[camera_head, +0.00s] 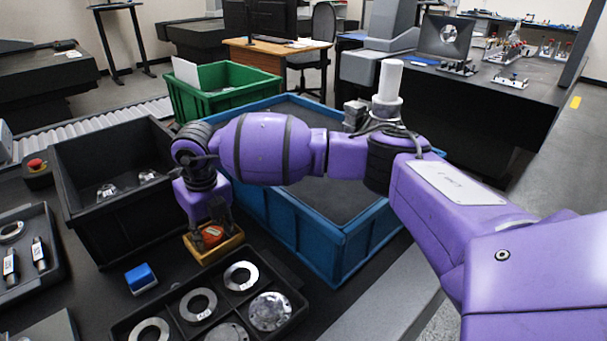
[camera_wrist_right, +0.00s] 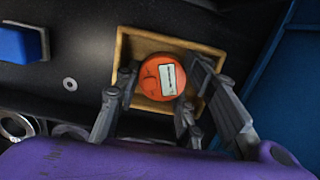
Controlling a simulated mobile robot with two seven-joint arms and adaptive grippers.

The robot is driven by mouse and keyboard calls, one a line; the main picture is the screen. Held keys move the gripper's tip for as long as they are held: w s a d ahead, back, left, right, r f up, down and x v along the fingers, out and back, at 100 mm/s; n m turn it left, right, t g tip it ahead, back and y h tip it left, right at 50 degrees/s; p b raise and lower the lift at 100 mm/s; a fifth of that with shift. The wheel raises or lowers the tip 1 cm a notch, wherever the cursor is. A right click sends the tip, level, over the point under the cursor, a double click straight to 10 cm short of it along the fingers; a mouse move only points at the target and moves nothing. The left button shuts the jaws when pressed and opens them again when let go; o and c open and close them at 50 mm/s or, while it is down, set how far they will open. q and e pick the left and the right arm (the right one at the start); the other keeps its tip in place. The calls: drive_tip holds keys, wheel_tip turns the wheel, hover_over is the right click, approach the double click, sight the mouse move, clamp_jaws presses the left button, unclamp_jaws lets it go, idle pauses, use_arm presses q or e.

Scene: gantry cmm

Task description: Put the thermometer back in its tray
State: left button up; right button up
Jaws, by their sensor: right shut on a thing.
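The thermometer is a round orange body with a white label, in the right wrist view (camera_wrist_right: 160,80) and, partly hidden by fingers, in the head view (camera_head: 212,236). It is within the walls of a small square wooden tray (camera_head: 217,254), which also shows in the right wrist view (camera_wrist_right: 165,42). I cannot tell whether it touches the tray floor. My right gripper (camera_head: 211,225) points down over the tray and is shut on the thermometer, with fingers on both sides of it. My left gripper is not in view.
A blue block (camera_head: 140,278) lies left of the wooden tray. A black tray of metal rings (camera_head: 120,328) is in front. A black bin (camera_head: 90,215) stands at left, a large blue bin (camera_head: 340,245) close on the right, and a green crate (camera_head: 225,103) behind.

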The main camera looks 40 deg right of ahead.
sight(214, 238)
drive_tip(key=o, duration=1)
drive_tip(key=shift+s+f, duration=0.15)
drive_tip(key=shift+f, duration=0.2)
drive_tip(key=shift+c, duration=0.2)
drive_tip(key=o, duration=0.3)
drive_tip(key=shift+f, duration=0.1)
drive_tip(key=shift+d+r, duration=0.1)
drive_tip(key=shift+r, duration=0.15)
drive_tip(key=r, duration=0.4)
drive_tip(key=r+p, duration=0.1)
drive_tip(key=r, duration=0.3)
drive_tip(key=s+r, duration=0.1)
drive_tip(key=r, duration=0.3)
drive_tip(key=shift+r+p, duration=0.35)
drive_tip(key=shift+r, duration=0.05)
